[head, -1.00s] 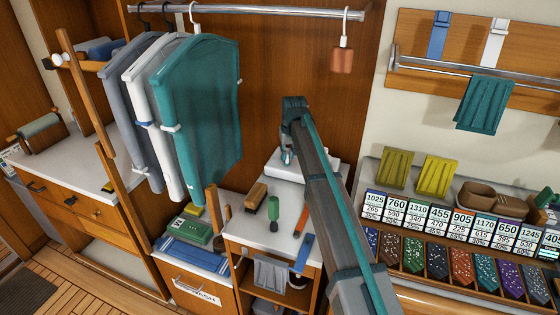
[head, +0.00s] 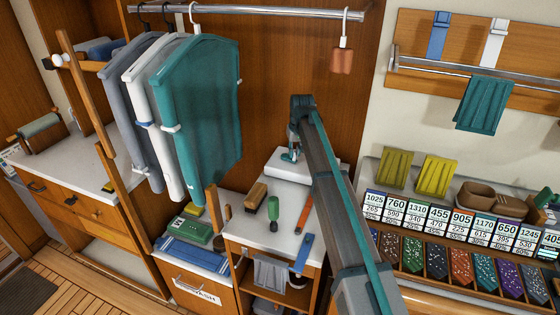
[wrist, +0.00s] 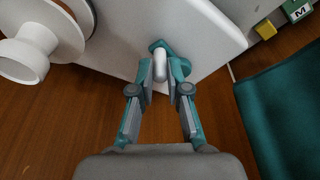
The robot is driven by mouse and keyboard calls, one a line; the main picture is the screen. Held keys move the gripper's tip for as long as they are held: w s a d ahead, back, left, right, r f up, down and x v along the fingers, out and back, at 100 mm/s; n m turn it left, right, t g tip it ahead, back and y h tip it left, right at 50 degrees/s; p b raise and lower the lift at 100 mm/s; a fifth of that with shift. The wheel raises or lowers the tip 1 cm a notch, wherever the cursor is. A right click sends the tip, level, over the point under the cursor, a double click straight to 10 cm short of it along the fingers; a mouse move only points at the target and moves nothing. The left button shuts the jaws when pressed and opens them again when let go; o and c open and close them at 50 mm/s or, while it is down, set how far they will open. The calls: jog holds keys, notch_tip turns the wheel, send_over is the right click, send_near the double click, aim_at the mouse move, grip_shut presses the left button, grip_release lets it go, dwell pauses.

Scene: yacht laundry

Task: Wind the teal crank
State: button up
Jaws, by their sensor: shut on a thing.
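The teal crank (wrist: 178,64) shows in the wrist view at the edge of a white housing (wrist: 150,30). Its pale rounded handle (wrist: 158,66) stands between my fingertips. My gripper (wrist: 160,82) is shut on this handle, one finger on each side. In the head view the white housing (head: 325,168) sits at the back of the white counter, partly hidden by my arm. My gripper (head: 290,155) is small there, at the left part of the housing, and the crank cannot be made out clearly.
A white spool-shaped part (wrist: 30,48) sticks out at the left in the wrist view. Hanging garments, the nearest teal (head: 195,115), are left of my arm. A brush (head: 257,195) and a green-handled tool (head: 273,210) lie on the counter (head: 245,225).

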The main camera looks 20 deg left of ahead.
jog(key=shift+w+d, duration=0.2)
jog(key=shift+w, duration=0.6)
jog(key=shift+w+a, duration=0.1)
jog(key=shift+w, duration=0.8)
jog(key=shift+w+a, duration=0.35)
jog(key=shift+w, duration=0.35)
